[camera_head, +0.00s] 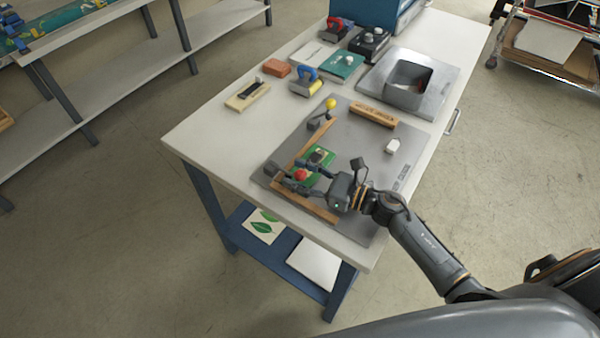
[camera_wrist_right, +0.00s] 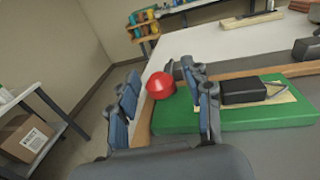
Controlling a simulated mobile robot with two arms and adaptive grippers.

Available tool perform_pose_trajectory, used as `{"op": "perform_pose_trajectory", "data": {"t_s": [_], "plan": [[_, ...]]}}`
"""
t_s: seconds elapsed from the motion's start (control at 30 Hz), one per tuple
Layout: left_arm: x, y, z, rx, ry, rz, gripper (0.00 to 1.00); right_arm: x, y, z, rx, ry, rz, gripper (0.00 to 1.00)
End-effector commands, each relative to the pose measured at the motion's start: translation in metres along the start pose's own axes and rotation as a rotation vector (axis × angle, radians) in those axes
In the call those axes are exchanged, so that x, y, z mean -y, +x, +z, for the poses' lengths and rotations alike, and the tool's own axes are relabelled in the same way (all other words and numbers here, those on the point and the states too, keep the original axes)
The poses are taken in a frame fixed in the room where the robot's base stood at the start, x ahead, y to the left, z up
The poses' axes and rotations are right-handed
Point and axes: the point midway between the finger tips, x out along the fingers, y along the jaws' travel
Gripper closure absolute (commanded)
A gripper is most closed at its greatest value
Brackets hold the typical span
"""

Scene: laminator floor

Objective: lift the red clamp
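The red clamp (camera_head: 300,174) shows as a rounded red knob at the edge of a green board (camera_head: 325,161) in the head view. In the right wrist view the red clamp (camera_wrist_right: 160,85) stands at the left end of the green board (camera_wrist_right: 240,119). My right gripper (camera_head: 287,169) is open and reaches in low from the right. In the wrist view its two blue-padded fingers (camera_wrist_right: 160,77) are apart, with the red knob between them; I cannot tell whether either touches it. The clamp's lower part is hidden. My left gripper is not in view.
Wooden strips (camera_head: 305,202) border the green board on a grey plate (camera_head: 349,135). A black block (camera_wrist_right: 243,90) sits on the board close to one finger. A yellow-knobbed clamp (camera_head: 330,104) and a wooden block (camera_head: 374,116) stand farther back. The table's left front is bare.

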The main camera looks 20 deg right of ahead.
Motion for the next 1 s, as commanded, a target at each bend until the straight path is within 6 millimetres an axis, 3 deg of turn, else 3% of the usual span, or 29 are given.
{"op": "perform_pose_trajectory", "data": {"t_s": [0.03,0.23,0.57,1.0], "plan": [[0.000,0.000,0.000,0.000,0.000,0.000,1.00,0.000,0.000,0.000,0.000,0.000,0.000,0.58],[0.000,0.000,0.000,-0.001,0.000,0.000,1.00,0.000,0.000,0.000,0.000,0.000,0.000,0.99],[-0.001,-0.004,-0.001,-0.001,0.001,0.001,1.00,0.000,-0.001,0.002,-0.010,0.000,0.000,1.00],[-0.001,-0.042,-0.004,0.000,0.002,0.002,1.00,0.002,0.006,0.025,-0.135,0.020,0.000,1.00]]}}
